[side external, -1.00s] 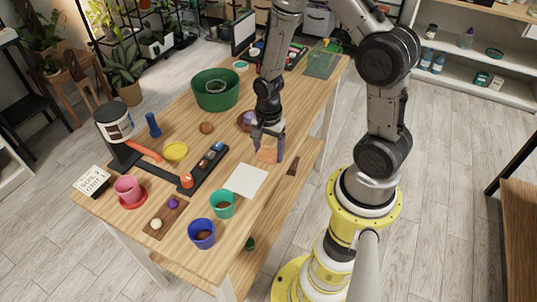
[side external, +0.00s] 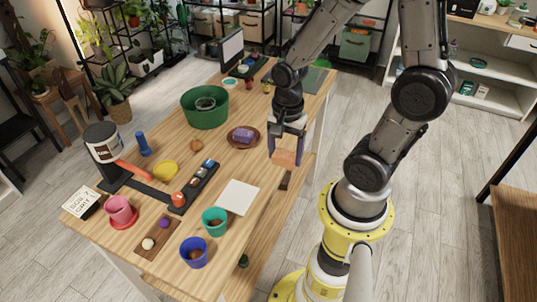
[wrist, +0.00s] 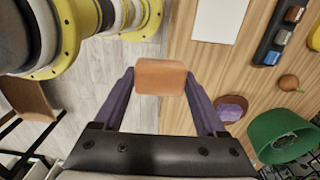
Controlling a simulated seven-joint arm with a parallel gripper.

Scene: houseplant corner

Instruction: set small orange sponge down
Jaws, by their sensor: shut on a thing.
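The small orange sponge (side external: 285,158) is held between the purple-grey fingers of my gripper (side external: 287,154), above the table's right edge in the side view. In the wrist view the sponge (wrist: 160,77) spans the gap between the two fingertips (wrist: 159,80), with the table edge and the floor behind it. A white flat square (side external: 238,197) lies on the wooden table (side external: 222,158), to the lower left of the sponge. A purple sponge (side external: 243,134) rests on a reddish-brown saucer (side external: 233,143), left of my gripper.
A big green pot (side external: 205,113) stands behind the saucer.

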